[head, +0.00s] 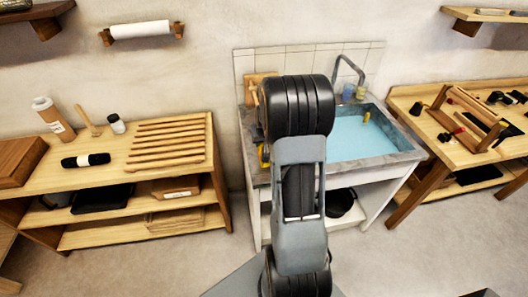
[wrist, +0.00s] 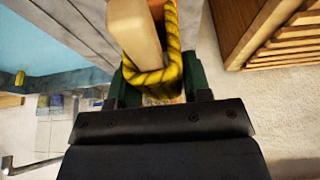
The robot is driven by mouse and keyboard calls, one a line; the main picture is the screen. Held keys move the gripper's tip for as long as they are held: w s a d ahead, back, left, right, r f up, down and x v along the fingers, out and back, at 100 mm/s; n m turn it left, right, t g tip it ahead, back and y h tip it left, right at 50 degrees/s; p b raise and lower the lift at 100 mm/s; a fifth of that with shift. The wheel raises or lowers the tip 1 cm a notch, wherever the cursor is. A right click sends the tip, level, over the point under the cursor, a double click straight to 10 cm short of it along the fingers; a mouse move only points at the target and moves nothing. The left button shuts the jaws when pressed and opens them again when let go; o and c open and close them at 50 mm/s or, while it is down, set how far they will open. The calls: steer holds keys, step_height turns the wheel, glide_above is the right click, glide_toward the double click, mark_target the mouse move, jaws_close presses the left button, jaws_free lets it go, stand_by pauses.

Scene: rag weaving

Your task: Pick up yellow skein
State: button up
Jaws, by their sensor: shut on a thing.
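The yellow skein (wrist: 172,55) is a twisted rope-like loop in the wrist view. It hangs around a pale wooden peg (wrist: 135,35) and lies between the green fingers of my gripper (wrist: 160,82), which are shut on it. In the head view my arm hides the gripper. A bit of yellow (head: 263,155) shows at the arm's left edge by the sink, probably part of the skein.
A sink (head: 398,143) of blue liquid, with another small yellow thing (head: 366,117) in it, stands behind my arm. A wooden shelf table (head: 60,142) with a slatted rack (head: 168,142) is left. A workbench (head: 455,155) is right. Floor in front is clear.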

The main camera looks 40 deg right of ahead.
steer(key=shift+r, duration=0.85)
steer(key=s+a+r+b, duration=0.3)
steer(key=s+a+r, duration=0.1)
steer(key=s+r, duration=0.7)
steer(key=shift+s+r, duration=0.2)
steer(key=shift+s, duration=1.05)
steer(key=o, duration=0.3)
steer(key=c, duration=0.4)
